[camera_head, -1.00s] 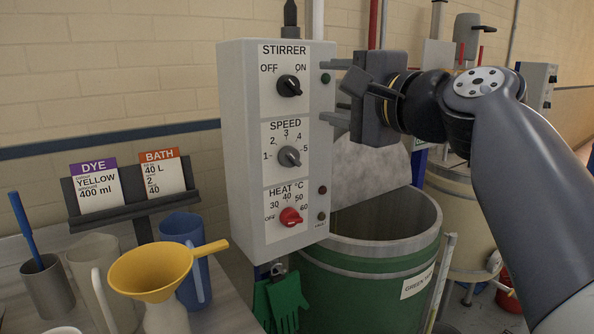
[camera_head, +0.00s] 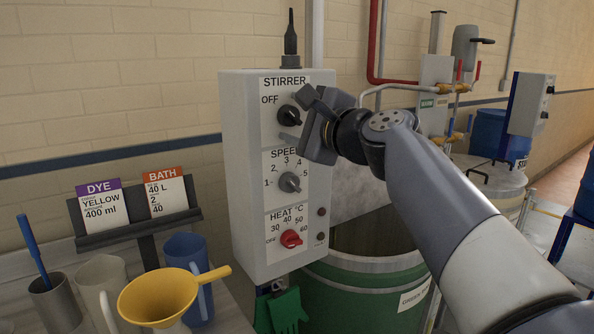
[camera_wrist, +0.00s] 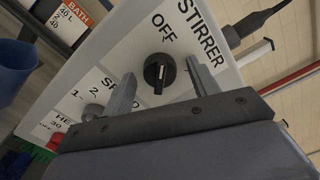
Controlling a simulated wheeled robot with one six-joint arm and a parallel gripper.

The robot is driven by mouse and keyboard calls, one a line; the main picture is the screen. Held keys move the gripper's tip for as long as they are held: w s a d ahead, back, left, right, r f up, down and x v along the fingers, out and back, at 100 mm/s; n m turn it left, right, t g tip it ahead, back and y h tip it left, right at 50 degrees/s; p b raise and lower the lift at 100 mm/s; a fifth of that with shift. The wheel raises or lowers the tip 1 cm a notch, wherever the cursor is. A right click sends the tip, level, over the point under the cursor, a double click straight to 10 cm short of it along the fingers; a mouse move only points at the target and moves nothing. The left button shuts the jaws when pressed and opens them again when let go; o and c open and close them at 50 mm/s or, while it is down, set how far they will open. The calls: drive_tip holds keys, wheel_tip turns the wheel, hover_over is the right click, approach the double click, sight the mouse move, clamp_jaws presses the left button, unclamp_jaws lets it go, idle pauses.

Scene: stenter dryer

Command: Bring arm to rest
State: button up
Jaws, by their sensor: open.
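My gripper (camera_head: 298,120) is open in front of the upper right of the grey control panel (camera_head: 244,180). Its fingers lie near the black STIRRER knob (camera_head: 288,116), and its body covers the ON label in the head view. In the wrist view my gripper (camera_wrist: 160,74) has its two fingers spread, with the STIRRER knob (camera_wrist: 158,72) showing between them, beside the OFF label. I cannot tell whether the fingers touch the knob. My arm reaches in from the lower right. Nothing is held.
Below are the grey SPEED knob (camera_head: 289,182) and red HEAT knob (camera_head: 291,239). A green vat (camera_head: 350,298) stands under my arm. A yellow funnel (camera_head: 160,298) and several jugs stand at lower left. Red pipes (camera_head: 374,50) run behind.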

drive_tip(key=m+p, duration=0.1)
drive_tip(key=m, duration=0.1)
drive_tip(key=m+p, duration=0.4)
drive_tip(key=m, duration=0.1)
drive_tip(key=shift+r, duration=0.25)
drive_tip(key=m+p, duration=0.4)
drive_tip(key=m, duration=0.1)
drive_tip(key=shift+m, duration=0.4)
drive_tip(key=shift+f+m, duration=0.1)
drive_tip(key=shift+m, duration=0.3)
drive_tip(key=shift+s+d+f, duration=0.1)
drive_tip(key=shift+f, duration=0.05)
drive_tip(key=shift+s+d, duration=0.2)
drive_tip(key=shift+s, duration=0.15)
drive_tip(key=shift+f, duration=0.15)
